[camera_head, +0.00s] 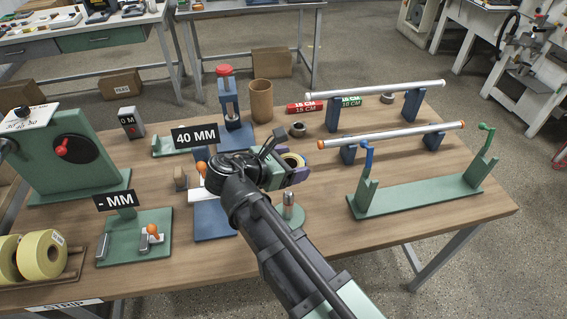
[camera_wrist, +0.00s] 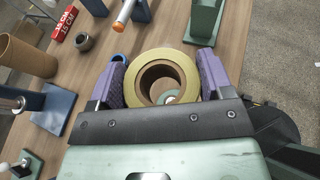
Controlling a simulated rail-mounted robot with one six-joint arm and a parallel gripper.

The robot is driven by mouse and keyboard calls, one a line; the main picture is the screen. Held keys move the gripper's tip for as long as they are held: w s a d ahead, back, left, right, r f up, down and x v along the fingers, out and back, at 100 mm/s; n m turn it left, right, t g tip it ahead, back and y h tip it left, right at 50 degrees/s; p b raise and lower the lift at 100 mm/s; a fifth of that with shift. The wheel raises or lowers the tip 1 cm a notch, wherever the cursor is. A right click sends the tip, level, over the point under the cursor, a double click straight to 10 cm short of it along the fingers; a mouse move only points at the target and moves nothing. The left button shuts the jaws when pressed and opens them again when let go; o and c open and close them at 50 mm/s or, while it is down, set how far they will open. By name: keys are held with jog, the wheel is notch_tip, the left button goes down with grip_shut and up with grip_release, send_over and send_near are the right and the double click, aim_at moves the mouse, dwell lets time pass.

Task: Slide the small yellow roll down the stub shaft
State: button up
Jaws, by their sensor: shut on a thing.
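The small yellow roll (camera_wrist: 187,65) is held between the two purple finger pads of my gripper (camera_wrist: 163,85), with its open brown core facing the wrist camera. In the head view the roll (camera_head: 293,159) shows partly behind my gripper (camera_head: 285,168). The stub shaft (camera_head: 288,199) is a short metal post standing upright on a round green base (camera_head: 295,219), in front of and below the roll. Its top is uncovered in the head view. In the wrist view a small pale round part (camera_wrist: 171,98) shows through the core's lower side; I cannot tell if it is the shaft tip.
Larger yellow rolls (camera_head: 42,255) sit at the front left. Several fixtures crowd the left; bare wood shows at front right.

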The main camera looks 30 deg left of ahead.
jog(key=b, duration=0.6)
send_over(284, 209)
jog(key=w, duration=0.2)
jog(key=f, duration=0.6)
jog(key=shift+s+d, duration=0.15)
jog(key=shift+d, duration=0.15)
dwell(0.3)
jog(key=shift+f+b, duration=0.35)
jog(key=shift+f+b, duration=5.7)
jog(key=shift+b, duration=0.05)
jog(key=o, duration=1)
jog(key=shift+c, duration=0.2)
jog(key=p+v, duration=0.4)
jog(key=v, duration=0.6)
jog(key=shift+s+a+r, duration=0.1)
jog(key=shift+r, duration=0.1)
jog(key=shift+s, duration=0.25)
